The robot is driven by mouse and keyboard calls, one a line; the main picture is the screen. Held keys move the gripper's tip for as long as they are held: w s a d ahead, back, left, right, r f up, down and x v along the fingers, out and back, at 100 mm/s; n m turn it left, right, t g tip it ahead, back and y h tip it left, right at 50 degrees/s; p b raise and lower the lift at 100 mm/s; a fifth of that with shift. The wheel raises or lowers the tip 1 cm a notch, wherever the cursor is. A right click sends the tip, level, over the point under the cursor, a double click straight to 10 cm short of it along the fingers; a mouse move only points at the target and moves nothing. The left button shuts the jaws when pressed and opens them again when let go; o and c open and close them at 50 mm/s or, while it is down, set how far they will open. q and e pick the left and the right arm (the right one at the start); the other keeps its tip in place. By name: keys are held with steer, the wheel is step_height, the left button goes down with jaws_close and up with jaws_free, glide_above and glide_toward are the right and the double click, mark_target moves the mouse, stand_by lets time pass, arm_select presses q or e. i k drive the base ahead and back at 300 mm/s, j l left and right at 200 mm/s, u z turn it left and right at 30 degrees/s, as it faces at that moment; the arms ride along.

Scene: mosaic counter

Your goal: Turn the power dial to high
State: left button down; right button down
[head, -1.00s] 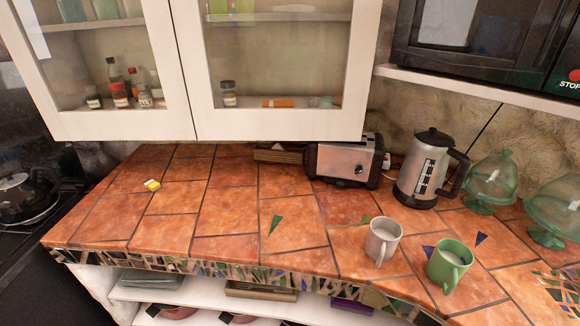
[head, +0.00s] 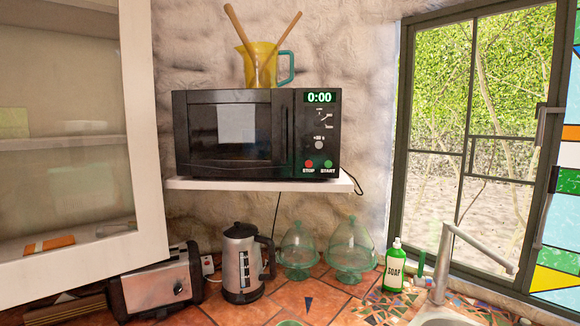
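A black microwave (head: 230,165) sits on a white wall shelf, door closed. Its control panel is on the right side, with a green display reading 0:00. Below the display are small pale markings, then a small round grey control (head: 320,145), which may be the power dial or a button; the picture is too small to tell. A red STOP button (head: 309,164) and a green START button (head: 327,164) are at the bottom of the panel. Neither of my grippers is in view.
A yellow jug (head: 258,68) with wooden utensils stands on the microwave. Below the shelf (head: 260,184) are a toaster (head: 150,285), a kettle (head: 240,265), glass domes and a soap bottle (head: 394,268). A white cabinet (head: 145,130) is left, a window right.

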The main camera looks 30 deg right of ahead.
mark_target(319, 121)
steer(key=j+z, duration=0.15)
steer(key=z, duration=1.6)
